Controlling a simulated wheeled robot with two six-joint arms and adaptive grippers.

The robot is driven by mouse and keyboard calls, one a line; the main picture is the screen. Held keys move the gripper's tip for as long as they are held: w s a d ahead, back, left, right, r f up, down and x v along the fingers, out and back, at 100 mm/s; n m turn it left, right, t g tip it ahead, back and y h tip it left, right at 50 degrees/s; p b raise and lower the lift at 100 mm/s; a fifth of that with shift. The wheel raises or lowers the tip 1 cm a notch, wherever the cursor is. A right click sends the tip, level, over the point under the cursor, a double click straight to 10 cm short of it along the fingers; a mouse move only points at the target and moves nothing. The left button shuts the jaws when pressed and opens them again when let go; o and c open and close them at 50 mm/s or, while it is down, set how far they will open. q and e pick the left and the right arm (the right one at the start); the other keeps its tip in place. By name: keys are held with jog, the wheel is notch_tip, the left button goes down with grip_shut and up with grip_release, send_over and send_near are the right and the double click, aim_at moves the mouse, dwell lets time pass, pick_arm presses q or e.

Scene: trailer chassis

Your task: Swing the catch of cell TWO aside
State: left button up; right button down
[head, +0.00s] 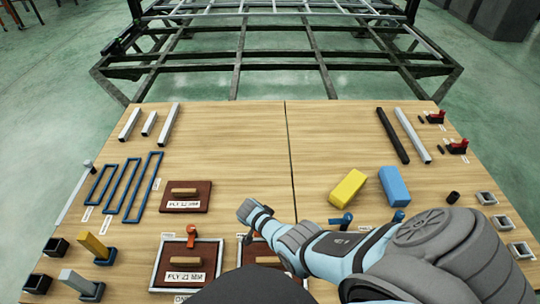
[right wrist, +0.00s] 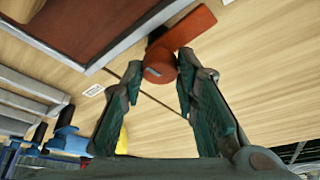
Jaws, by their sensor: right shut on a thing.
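The orange-red catch (right wrist: 166,58) shows large in the right wrist view, beside the grey rim (right wrist: 108,52) of a cell with a dark brown panel. Its arm points up and right, seemingly over bare wood. My right gripper (right wrist: 160,80) is shut on the catch's rounded end, one finger on each side. In the head view my right arm covers most of the second framed cell (head: 241,249); its label is hidden. The left framed cell (head: 154,272) carries an upright orange catch (head: 192,236) and a panel marked PLY 21 MM. My left gripper is not in view.
A loose brown panel with a wooden handle (head: 184,191) lies behind the cells. Blue frames (head: 130,188) lie at left. Yellow (head: 348,188) and blue (head: 394,186) blocks lie right of my arm. The table's back middle (head: 235,130) is clear.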

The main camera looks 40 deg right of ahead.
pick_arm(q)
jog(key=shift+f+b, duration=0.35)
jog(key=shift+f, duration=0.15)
pick_arm(e)
jog(key=shift+f+m+g, duration=0.1)
jog(key=shift+m+g, duration=0.2)
jog(key=shift+m, duration=0.3)
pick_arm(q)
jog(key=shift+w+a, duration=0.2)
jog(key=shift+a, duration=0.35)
pick_arm(e)
jog(key=c, duration=1.3)
grip_release()
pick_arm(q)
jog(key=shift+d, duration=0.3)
pick_arm(e)
jog(key=v, duration=1.2)
